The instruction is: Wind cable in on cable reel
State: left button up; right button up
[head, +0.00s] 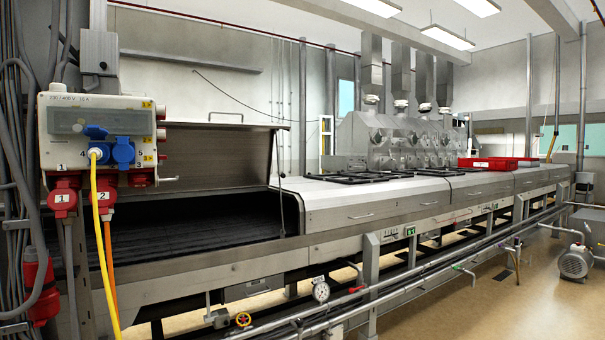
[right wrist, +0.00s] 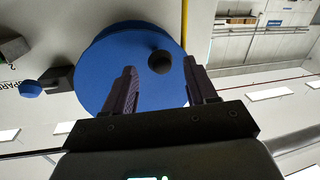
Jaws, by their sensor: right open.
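The cable reel shows in the right wrist view as a round blue disc (right wrist: 108,55) with a black knob (right wrist: 159,62) off its centre. My right gripper (right wrist: 160,67) is open in front of the disc. The knob appears between its fingertips, nearer the right finger in the picture, with gaps on both sides. I cannot tell how deep the knob sits between the fingers. In the head view a yellow cable (head: 98,225) hangs from a blue socket on the socket box (head: 98,130); its lower end is out of frame. The reel and both grippers are outside the head view.
A long steel dryer line (head: 350,205) with an open hood (head: 215,150) fills the middle of the head view. A pipe rail (head: 440,265) runs along its front. An orange cable (head: 109,260) hangs beside the yellow one. The floor at right is mostly clear, with a motor (head: 576,262).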

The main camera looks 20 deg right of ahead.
jog(key=p+v, duration=0.1)
jog(key=v, duration=0.6)
